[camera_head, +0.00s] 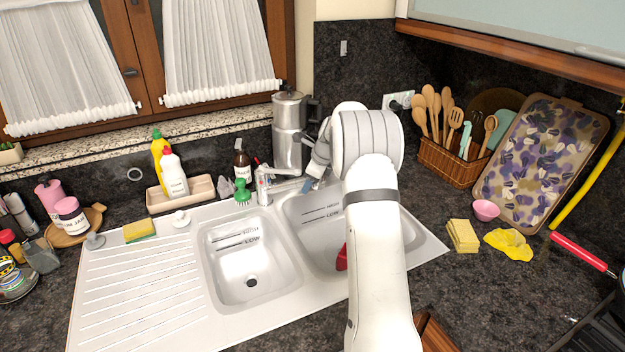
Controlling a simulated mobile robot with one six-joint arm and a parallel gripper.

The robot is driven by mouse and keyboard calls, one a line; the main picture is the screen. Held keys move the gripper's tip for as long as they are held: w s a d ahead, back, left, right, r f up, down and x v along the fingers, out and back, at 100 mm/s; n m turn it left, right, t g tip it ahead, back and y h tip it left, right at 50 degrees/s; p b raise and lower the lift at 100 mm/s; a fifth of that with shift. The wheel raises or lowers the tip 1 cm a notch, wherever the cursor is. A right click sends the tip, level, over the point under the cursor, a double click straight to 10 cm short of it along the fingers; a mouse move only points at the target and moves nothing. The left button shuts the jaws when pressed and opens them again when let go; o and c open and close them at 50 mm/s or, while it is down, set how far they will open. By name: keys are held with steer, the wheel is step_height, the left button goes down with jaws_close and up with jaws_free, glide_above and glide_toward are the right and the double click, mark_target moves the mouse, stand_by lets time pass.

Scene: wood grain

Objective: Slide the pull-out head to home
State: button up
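The white faucet (263,186) stands at the back edge of the sink, between the two basins. Its spout (284,172) reaches right toward my wrist. The pull-out head is not clearly distinguishable; the end of the spout is beside or behind my arm. My gripper (309,184) is mostly hidden by my own arm, with only a small bluish-grey part showing over the back of the right basin, close to the spout's end. I cannot tell whether its fingers are open or shut, or whether they touch the head.
The left basin (249,279) is empty. A red item (342,258) shows in the right basin (309,222), partly behind my arm. The drainboard (140,285) is mostly clear.

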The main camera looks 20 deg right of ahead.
steer(key=shift+r, duration=0.1)
steer(key=shift+b+v, duration=0.8)
steer(key=shift+v, duration=3.1)
steer(key=shift+s, duration=0.1)
